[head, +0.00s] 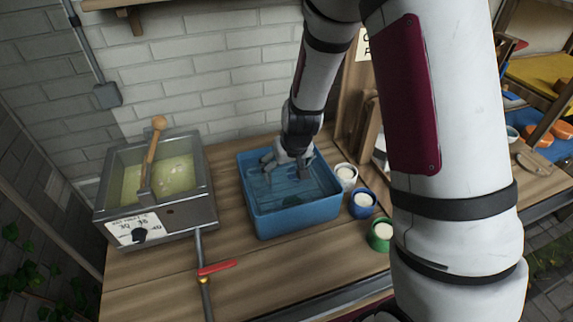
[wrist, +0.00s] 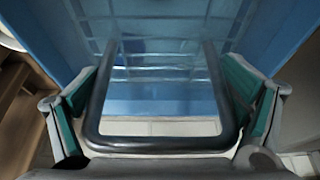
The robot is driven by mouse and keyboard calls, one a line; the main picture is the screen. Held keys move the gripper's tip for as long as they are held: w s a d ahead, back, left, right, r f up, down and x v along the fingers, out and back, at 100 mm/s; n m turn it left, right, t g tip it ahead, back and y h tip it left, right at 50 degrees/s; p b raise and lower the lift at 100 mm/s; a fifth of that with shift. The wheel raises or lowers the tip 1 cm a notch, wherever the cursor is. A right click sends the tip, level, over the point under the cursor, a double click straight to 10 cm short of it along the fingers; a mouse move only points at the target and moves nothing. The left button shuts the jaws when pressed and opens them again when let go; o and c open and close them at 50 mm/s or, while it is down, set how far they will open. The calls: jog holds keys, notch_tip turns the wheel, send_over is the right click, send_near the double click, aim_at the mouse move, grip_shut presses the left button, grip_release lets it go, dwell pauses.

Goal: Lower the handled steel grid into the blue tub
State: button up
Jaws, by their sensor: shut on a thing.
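The blue tub (head: 297,217) stands on the wooden counter in the middle of the head view. In the wrist view my gripper (wrist: 160,125) is shut on the grey U-shaped handle (wrist: 122,143) of the steel grid, with a green-padded finger on each side. The grid's thin bars (wrist: 160,62) show beyond the handle, against the blue of the tub. In the head view the grid is hard to make out. I cannot tell whether it touches the tub floor.
A steel vat (head: 207,190) of pale yellow liquid with a wooden-handled tool (head: 151,152) stands left. A red-levered pipe (head: 217,268) runs in front. White (head: 346,176), blue (head: 362,203) and green (head: 380,234) cups stand close right of the tub.

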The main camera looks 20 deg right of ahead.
jog(key=shift+f+b, duration=0.35)
jog(key=shift+f, duration=0.35)
dwell(1.1)
jog(key=o, duration=1.7)
jog(key=shift+c, duration=0.2)
jog(key=s+f+v, duration=0.1)
jog(key=s+v, duration=0.1)
jog(key=v, duration=1.2)
jog(key=s+f+v, duration=0.1)
jog(key=s+v, duration=0.1)
jog(key=v, duration=1.2)
jog(key=s+r+t, duration=0.1)
jog(key=s+r, duration=0.4)
jog(key=s, duration=0.6)
jog(key=shift+s+r, duration=0.15)
jog(key=shift+s, duration=0.2)
